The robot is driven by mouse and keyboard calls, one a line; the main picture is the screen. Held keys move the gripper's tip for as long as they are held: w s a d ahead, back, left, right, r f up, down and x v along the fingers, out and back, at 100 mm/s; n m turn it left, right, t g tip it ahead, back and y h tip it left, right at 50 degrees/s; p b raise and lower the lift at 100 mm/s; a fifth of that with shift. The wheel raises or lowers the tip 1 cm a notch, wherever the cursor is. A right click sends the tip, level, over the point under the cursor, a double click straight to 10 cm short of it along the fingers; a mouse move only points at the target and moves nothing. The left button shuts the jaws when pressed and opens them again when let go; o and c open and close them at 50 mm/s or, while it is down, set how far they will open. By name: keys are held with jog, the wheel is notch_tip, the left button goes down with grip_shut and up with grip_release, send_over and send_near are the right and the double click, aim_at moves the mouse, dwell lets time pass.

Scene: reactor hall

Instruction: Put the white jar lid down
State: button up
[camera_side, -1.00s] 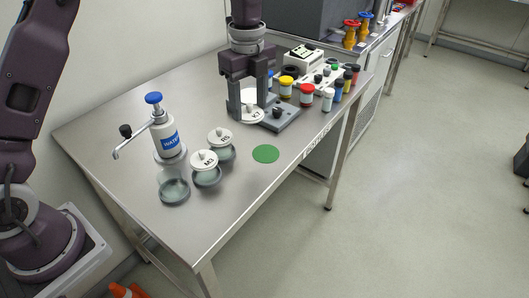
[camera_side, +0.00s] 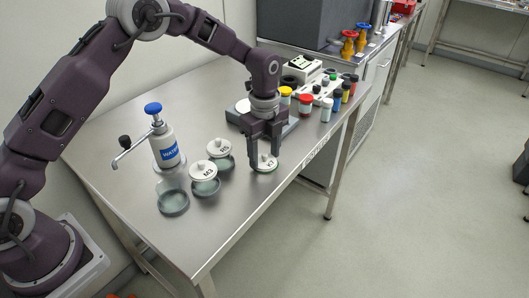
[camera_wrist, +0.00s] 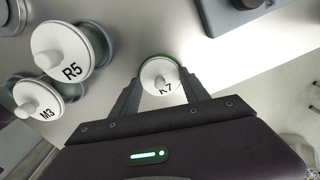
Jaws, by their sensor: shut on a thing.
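The white jar lid (camera_side: 262,161), marked K7, is between the fingers of my gripper (camera_side: 265,163), which is shut on it. The lid is at the green disc (camera_side: 265,171) on the bench, of which only a thin edge shows. In the wrist view the lid (camera_wrist: 158,73) lies level between the fingertips, its knob toward the camera, with a green rim (camera_wrist: 146,61) behind it. I cannot tell whether the lid touches the disc or is just above it.
Lidded jars M3 (camera_side: 204,188) and R5 (camera_side: 226,163) stand left of my gripper, with an open glass jar (camera_side: 173,203) and a water dispenser (camera_side: 167,150) beyond. A grey scale base (camera_side: 290,127) and several small bottles (camera_side: 326,110) stand behind. The bench front edge is close.

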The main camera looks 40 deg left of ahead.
aim_at(265, 154)
jog(key=o, duration=1.3)
jog(key=shift+f, duration=0.1)
jog(key=s+a+r+n+t, duration=0.1)
jog(key=s+r+n, duration=0.15)
jog(key=r, duration=0.75)
jog(key=s+a+r+n, duration=0.1)
jog(key=s+r+n, duration=0.15)
jog(key=r, duration=0.75)
jog(key=s+a+r+n+t, duration=0.2)
jog(key=s+r+n, duration=0.35)
jog(key=s, duration=0.55)
jog(key=s+f+n+t, duration=0.1)
jog(key=s+n, duration=0.2)
jog(key=s, duration=0.2)
jog(key=s+a+f+n, duration=0.1)
jog(key=s+n, duration=0.3)
jog(key=s, duration=0.2)
jog(key=s+f+n+t, duration=0.1)
jog(key=s+n, duration=0.2)
jog(key=s, duration=0.3)
jog(key=shift+s+a+f+n+t, duration=0.15)
jog(key=shift+a+n+t, duration=0.15)
jog(key=shift+a, duration=0.1)
